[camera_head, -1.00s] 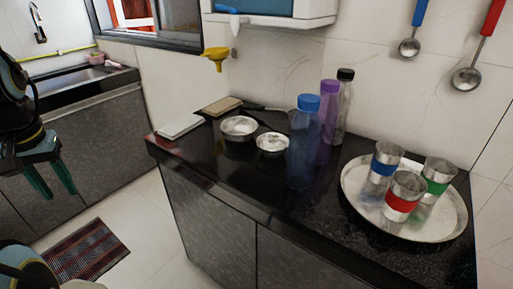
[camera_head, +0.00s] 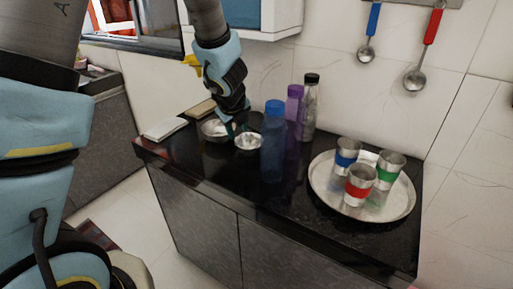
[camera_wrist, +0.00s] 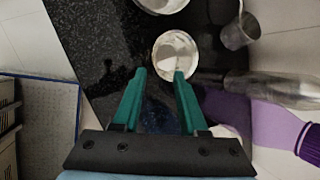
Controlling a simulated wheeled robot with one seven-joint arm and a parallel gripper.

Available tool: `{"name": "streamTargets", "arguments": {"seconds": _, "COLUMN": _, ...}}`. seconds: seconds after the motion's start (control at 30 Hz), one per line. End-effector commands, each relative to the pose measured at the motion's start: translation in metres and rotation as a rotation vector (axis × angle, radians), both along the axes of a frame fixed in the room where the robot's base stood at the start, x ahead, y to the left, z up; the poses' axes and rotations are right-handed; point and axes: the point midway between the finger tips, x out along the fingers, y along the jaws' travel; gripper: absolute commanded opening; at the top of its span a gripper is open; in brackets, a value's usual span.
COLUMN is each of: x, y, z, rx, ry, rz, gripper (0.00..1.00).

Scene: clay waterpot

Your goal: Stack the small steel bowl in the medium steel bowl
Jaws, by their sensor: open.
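The small steel bowl (camera_head: 249,142) sits on the black counter beside the blue bottle. In the wrist view it (camera_wrist: 176,52) lies just beyond the fingertips, and the right fingertip overlaps its near rim in the picture. The medium steel bowl (camera_head: 211,129) stands to its left, partly hidden by my arm; in the wrist view it (camera_wrist: 161,3) is cut off at the top edge. My gripper (camera_wrist: 160,73) is open with nothing between its green fingers. In the head view it (camera_head: 234,128) hangs over the bowls; I cannot tell if it touches either.
Blue (camera_head: 273,145), purple (camera_head: 294,110) and clear (camera_head: 310,108) bottles stand close to the right of the small bowl. A steel tray (camera_head: 322,195) with three banded cups is farther right. A white slab (camera_head: 165,129) lies left. A metal vessel (camera_wrist: 240,30) shows in the wrist view.

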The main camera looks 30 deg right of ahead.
Motion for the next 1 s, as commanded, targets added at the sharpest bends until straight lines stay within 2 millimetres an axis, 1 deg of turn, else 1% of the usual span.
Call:
{"name": "streamTargets", "arguments": {"seconds": 0.03, "x": 0.004, "y": -0.001, "z": -0.013, "rx": 0.002, "ry": 0.001, "rz": 0.003, "gripper": 0.42}}
{"name": "streamTargets", "arguments": {"seconds": 0.1, "x": 0.009, "y": -0.003, "z": -0.024, "rx": 0.001, "ry": 0.002, "rz": 0.005, "gripper": 0.42}}
{"name": "streamTargets", "arguments": {"seconds": 0.2, "x": 0.015, "y": -0.007, "z": -0.035, "rx": 0.001, "ry": 0.002, "rz": 0.005, "gripper": 0.42}}
{"name": "streamTargets", "arguments": {"seconds": 0.43, "x": 0.022, "y": -0.011, "z": -0.048, "rx": 0.0, "ry": 0.003, "rz": 0.007, "gripper": 0.42}}
{"name": "streamTargets", "arguments": {"seconds": 0.6, "x": 0.033, "y": -0.012, "z": -0.072, "rx": 0.0, "ry": 0.003, "rz": 0.009, "gripper": 0.42}}
{"name": "streamTargets", "arguments": {"seconds": 0.7, "x": 0.038, "y": -0.016, "z": -0.081, "rx": 0.0, "ry": 0.004, "rz": 0.008, "gripper": 0.42}}
{"name": "streamTargets", "arguments": {"seconds": 0.8, "x": 0.041, "y": -0.018, "z": -0.087, "rx": 0.0, "ry": 0.002, "rz": 0.008, "gripper": 0.42}}
{"name": "streamTargets", "arguments": {"seconds": 1.0, "x": 0.042, "y": -0.019, "z": -0.088, "rx": -0.002, "ry": 0.001, "rz": 0.008, "gripper": 0.42}}
